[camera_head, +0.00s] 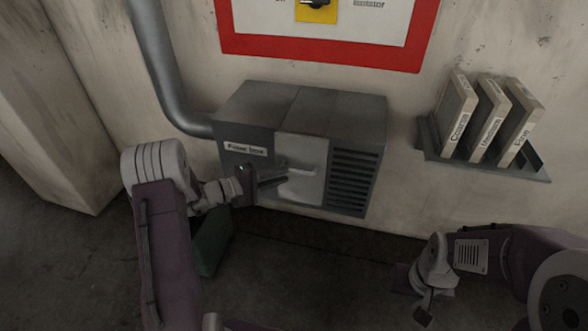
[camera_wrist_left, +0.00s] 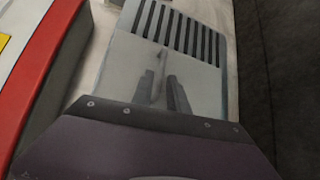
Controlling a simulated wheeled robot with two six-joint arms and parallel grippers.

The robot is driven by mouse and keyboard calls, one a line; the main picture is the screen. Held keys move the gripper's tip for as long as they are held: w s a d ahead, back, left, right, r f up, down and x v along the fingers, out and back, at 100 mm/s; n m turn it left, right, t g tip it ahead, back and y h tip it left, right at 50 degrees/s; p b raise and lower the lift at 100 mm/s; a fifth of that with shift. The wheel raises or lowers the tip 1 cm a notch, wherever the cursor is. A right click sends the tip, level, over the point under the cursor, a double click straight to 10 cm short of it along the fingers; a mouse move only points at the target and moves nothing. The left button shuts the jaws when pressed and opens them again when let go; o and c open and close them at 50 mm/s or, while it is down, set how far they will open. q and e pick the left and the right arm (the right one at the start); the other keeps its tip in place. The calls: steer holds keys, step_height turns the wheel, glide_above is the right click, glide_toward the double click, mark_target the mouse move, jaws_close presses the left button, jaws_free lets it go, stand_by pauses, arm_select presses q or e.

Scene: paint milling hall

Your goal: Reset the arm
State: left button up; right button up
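A grey fuse box (camera_head: 345,112) is mounted on the wall, with a pale front door (camera_head: 312,148) that looks closed and has a small bar handle (camera_head: 300,170). The door also shows in the left wrist view (camera_wrist_left: 207,78). My left gripper (camera_head: 284,181) is in front of the door, close to the handle. Its two dark fingers show in the left wrist view (camera_wrist_left: 168,90) with a narrow gap between them; I cannot tell whether they touch the handle. My right gripper (camera_head: 422,316) hangs low at the right, away from everything; its fingers are too small to read.
A wall shelf (camera_head: 490,168) at the right holds three labelled binders (camera_head: 495,120). A red-framed panel (camera_head: 325,52) with a yellow switch plate is above the fuse box. A pipe (camera_head: 160,70) runs into the box's left side. A dark green object (camera_head: 212,245) is below the box.

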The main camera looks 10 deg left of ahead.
arm_select(q)
steer(key=shift+v, duration=1.1)
